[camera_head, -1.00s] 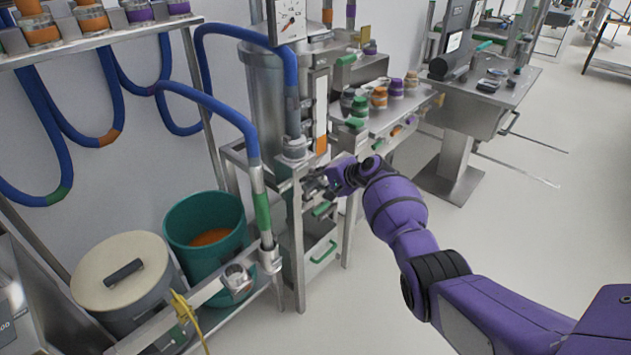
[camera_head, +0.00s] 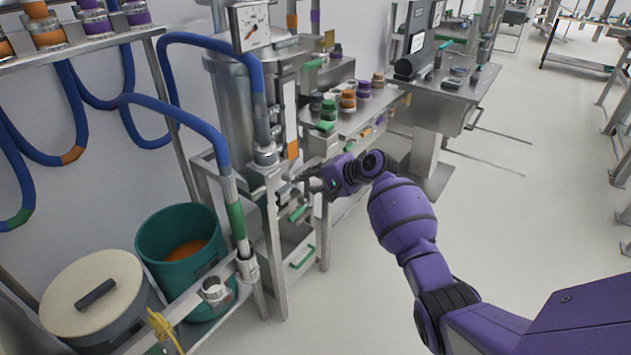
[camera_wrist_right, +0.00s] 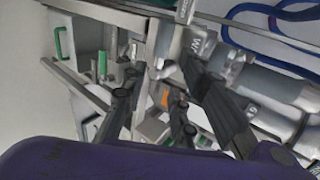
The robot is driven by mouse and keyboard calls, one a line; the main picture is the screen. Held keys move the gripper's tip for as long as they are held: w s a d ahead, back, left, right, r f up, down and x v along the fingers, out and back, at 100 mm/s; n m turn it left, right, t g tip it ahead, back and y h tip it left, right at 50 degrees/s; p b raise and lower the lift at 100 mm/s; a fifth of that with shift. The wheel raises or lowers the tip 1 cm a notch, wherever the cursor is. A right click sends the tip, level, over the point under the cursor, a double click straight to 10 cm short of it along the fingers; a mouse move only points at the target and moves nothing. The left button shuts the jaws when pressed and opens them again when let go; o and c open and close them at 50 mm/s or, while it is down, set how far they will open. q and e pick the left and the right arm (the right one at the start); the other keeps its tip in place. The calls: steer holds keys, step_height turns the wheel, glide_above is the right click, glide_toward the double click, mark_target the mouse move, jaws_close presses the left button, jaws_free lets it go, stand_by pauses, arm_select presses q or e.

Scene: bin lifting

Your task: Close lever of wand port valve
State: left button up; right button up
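My right gripper (camera_head: 303,184) is at the front of the steel station, beside the column below the gauge. Its dark fingers are spread in the right wrist view (camera_wrist_right: 160,92), with metal parts of the station behind them. A blue hose (camera_head: 212,112) with a green end sleeve (camera_head: 237,221) comes down to a metal port fitting (camera_head: 247,266). A green-handled part (camera_head: 297,213) shows just below the gripper; I cannot tell whether it is the valve lever. I cannot make out the wand port valve lever for certain; the fingers partly cover this area. My left gripper is out of view.
A teal bin (camera_head: 182,255) with orange contents and a grey lidded bin (camera_head: 95,305) stand at the lower left. A gauge (camera_head: 249,27) sits above the column. A bench with several coloured jars (camera_head: 348,99) stands behind my arm.

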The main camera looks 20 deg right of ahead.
steer(key=v, duration=0.2)
steer(key=shift+s+d+r, duration=0.15)
steer(key=shift+s+r, duration=0.05)
steer(key=shift+s, duration=0.1)
stand_by(0.3)
steer(key=s+a+f+n+t+h+p, duration=0.1)
steer(key=s+a+f+n+h, duration=0.15)
steer(key=s+f+n, duration=0.5)
steer(key=s+a+f+n+t+h+p, duration=0.1)
steer(key=s+f+n+t+h, duration=0.25)
steer(key=s, duration=0.75)
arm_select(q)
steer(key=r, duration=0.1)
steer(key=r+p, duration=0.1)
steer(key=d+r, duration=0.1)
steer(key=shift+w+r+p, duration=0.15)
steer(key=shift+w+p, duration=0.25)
arm_select(e)
steer(key=s+a+f+g, duration=0.1)
steer(key=s+f, duration=0.3)
steer(key=s, duration=0.7)
steer(key=s+a+f+n+g, duration=0.1)
steer(key=s+a+f+g, duration=0.1)
steer(key=s, duration=0.8)
steer(key=s+a+f+g, duration=0.2)
steer(key=s+f, duration=0.3)
steer(key=s, duration=0.6)
steer(key=shift+s+a+f+y, duration=0.3)
steer(key=shift+s+a, duration=0.05)
steer(key=shift+a, duration=0.2)
